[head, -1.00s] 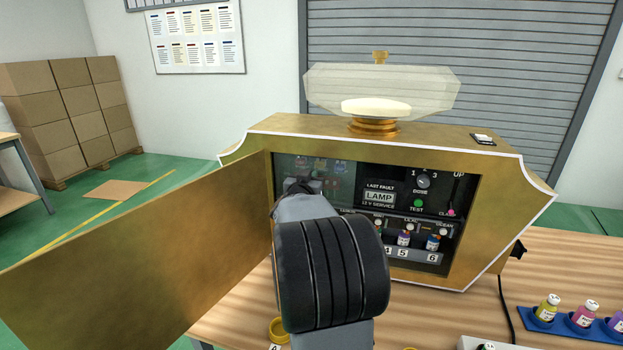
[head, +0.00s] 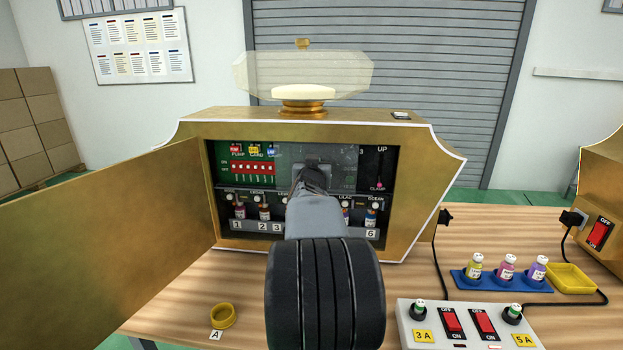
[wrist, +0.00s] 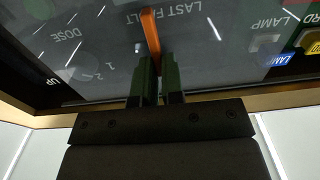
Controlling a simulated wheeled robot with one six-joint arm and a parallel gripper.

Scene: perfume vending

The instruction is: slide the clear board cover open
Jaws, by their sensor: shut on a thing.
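The clear board cover (head: 345,158) is a greyish transparent panel inside the open gold machine (head: 415,185). In the head view it lies over the middle of the panel, across the last-fault and dose area. The left board (head: 252,176), green with a row of red switches and coloured LAMP, CARD and PUMP parts, shows uncovered. In the wrist view, my gripper (wrist: 156,80) is shut on the cover's upright orange handle (wrist: 151,35). The LAST FAULT and DOSE lettering shows upside down through the cover. In the head view my wrist hides the handle and part of the panel.
The gold door (head: 110,205) stands swung open to the left. Numbered bottles sit in a row below the panel. A yellow ring (head: 223,316), a white switch box (head: 465,326) and a blue bottle tray (head: 500,281) stand on the wooden table (head: 190,300).

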